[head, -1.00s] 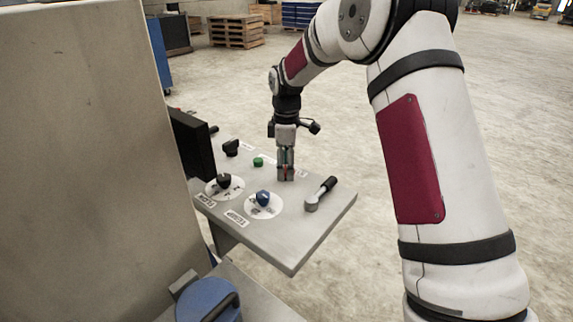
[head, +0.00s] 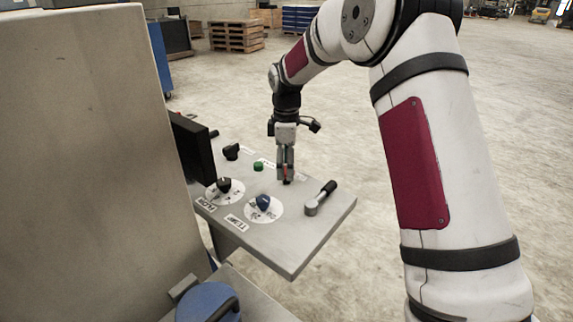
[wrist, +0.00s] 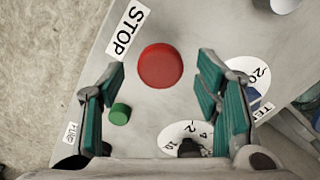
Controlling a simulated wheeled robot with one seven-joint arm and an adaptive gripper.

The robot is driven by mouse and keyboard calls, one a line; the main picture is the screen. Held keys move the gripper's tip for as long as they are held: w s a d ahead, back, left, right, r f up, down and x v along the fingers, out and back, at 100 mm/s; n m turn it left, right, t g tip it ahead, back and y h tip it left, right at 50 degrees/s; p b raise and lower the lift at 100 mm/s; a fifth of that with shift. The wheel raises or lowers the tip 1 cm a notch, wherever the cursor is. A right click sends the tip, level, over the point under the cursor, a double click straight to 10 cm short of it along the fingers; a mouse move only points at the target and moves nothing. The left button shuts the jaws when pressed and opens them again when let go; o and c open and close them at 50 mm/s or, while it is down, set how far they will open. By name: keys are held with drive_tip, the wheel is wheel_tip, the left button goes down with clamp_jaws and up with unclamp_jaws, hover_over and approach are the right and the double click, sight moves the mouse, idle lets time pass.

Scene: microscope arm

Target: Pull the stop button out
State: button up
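The red stop button (wrist: 160,66) is a round red cap beside the STOP label (wrist: 126,30) in the wrist view. My gripper (wrist: 162,78) is open, with a green-padded finger on each side of the button and visible gaps between pads and cap in that view. In the head view my gripper (head: 286,172) points down at the panel's far right part, and a bit of the red button (head: 285,171) shows between the fingers. The fingers partly hide the button there, and contact cannot be told.
The grey panel (head: 285,245) also carries a green button (head: 258,167), a black knob (head: 223,185), a blue knob (head: 263,202) and a lever (head: 320,198). A black switch (head: 231,151) is at the back. A monitor (head: 193,148) stands left.

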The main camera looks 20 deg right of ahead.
drive_tip(key=shift+r, duration=0.1)
wheel_tip(320, 180, up, 12)
idle(0.5)
drive_tip(key=s+r+m+t+p, duration=0.1)
drive_tip(key=s+r+m, duration=0.3)
drive_tip(key=s, duration=0.6)
drive_tip(key=s+r+m+t, duration=0.1)
drive_tip(key=s+r+m, duration=0.1)
drive_tip(key=s+r, duration=0.6)
drive_tip(key=s+f+m+t+p, duration=0.1)
drive_tip(key=s+f+m, duration=0.2)
drive_tip(key=s, duration=0.8)
drive_tip(key=s+f+m+t, duration=0.1)
drive_tip(key=s+f+m, duration=0.2)
drive_tip(key=s, duration=0.9)
drive_tip(key=shift+d+m+p, duration=0.4)
drive_tip(key=shift+d+m, duration=0.05)
drive_tip(key=shift+m, duration=0.55)
